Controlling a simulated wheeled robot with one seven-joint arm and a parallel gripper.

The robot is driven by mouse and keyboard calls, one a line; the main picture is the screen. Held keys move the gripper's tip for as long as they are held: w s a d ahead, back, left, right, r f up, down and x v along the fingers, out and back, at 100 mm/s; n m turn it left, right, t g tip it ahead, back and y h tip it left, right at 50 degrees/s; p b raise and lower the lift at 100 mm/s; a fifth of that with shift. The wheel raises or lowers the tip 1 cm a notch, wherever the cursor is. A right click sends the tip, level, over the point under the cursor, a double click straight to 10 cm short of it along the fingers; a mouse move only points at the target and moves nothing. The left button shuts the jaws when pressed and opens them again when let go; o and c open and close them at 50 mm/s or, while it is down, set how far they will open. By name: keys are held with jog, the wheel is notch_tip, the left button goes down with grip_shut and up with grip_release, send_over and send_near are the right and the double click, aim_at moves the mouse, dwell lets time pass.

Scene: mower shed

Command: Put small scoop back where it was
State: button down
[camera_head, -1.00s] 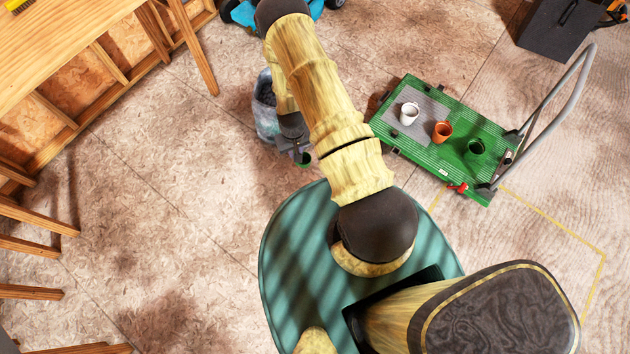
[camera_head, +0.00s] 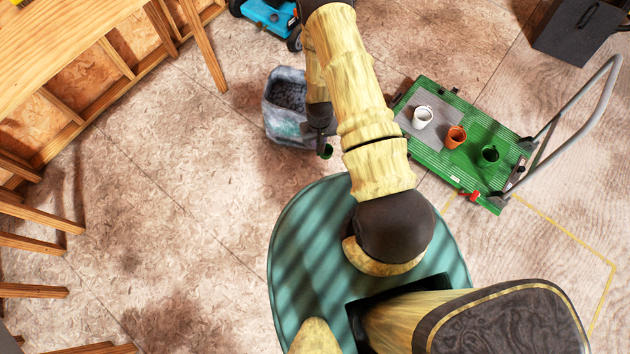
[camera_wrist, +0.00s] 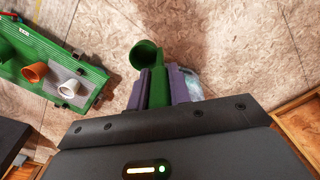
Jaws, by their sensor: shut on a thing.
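The small scoop is green with a round cup (camera_wrist: 145,55). It also shows in the head view (camera_head: 326,151), small, beside the dark end of my arm. My gripper (camera_wrist: 162,84) is shut on the scoop's green handle between its two purple-grey fingers, and the cup sticks out past the fingertips. In the head view, my gripper (camera_head: 322,130) hangs at the right side of a pale plastic sack or bin (camera_head: 272,122) with dark grey contents. My arm hides part of that container. In the wrist view, only a bluish-white bit of it (camera_wrist: 192,84) shows behind the fingers.
A green cart (camera_head: 440,152) with a grey handle (camera_head: 590,105) stands to the right. It carries a white pot (camera_head: 423,117), an orange pot (camera_head: 455,137) and a green pot (camera_head: 490,154). A blue machine (camera_head: 268,15) is at the top. Wooden benches (camera_head: 80,40) line the left. The floor between is clear.

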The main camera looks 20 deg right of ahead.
jog(key=w+a+f+m+b, duration=0.1)
jog(key=w+f+b, duration=0.1)
jog(key=f+b, duration=1.9)
jog(key=w+a+f+b, duration=0.2)
jog(key=f+b, duration=1.8)
jog(key=b, duration=0.8)
jog(key=shift+f+m, duration=0.35)
jog(key=shift+m, duration=0.05)
notch_tip(320, 180, down, 6)
jog(key=b, duration=0.4)
jog(key=shift+f, duration=0.15)
jog(key=shift+f+b, duration=1.15)
jog(key=shift+f, duration=0.8)
jog(key=c, duration=1.6)
grip_release()
jog(key=o, duration=0.3)
